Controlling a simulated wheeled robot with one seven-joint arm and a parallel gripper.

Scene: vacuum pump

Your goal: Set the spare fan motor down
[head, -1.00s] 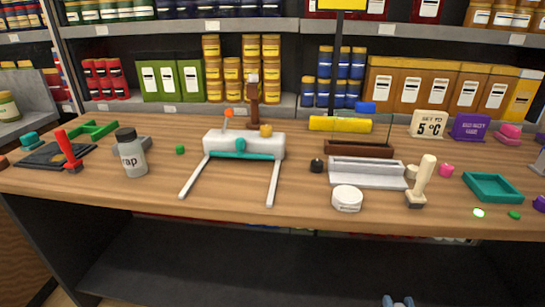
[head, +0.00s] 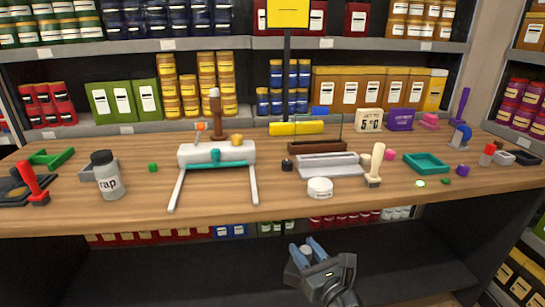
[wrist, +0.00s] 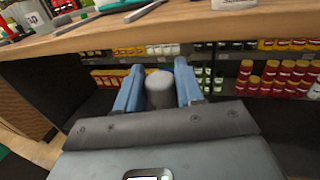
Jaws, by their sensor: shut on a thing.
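My gripper (head: 307,250) is in front of and below the table's front edge in the head view, with its blue fingers pointing toward the table. In the wrist view the two blue fingers are shut on a grey rounded cylinder (wrist: 159,88), which I take to be the spare fan motor. It is held in the air, not touching the table. Its lower part is hidden by the gripper body. In the head view the held thing is too small to make out clearly.
The wooden table (head: 235,198) carries a white machine with two legs (head: 216,153), a grey jar (head: 107,175), a white round tub (head: 320,187), a grey tray (head: 330,168) and a teal tray (head: 426,163). Bare wood lies along the front edge. Shelves of jars stand behind.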

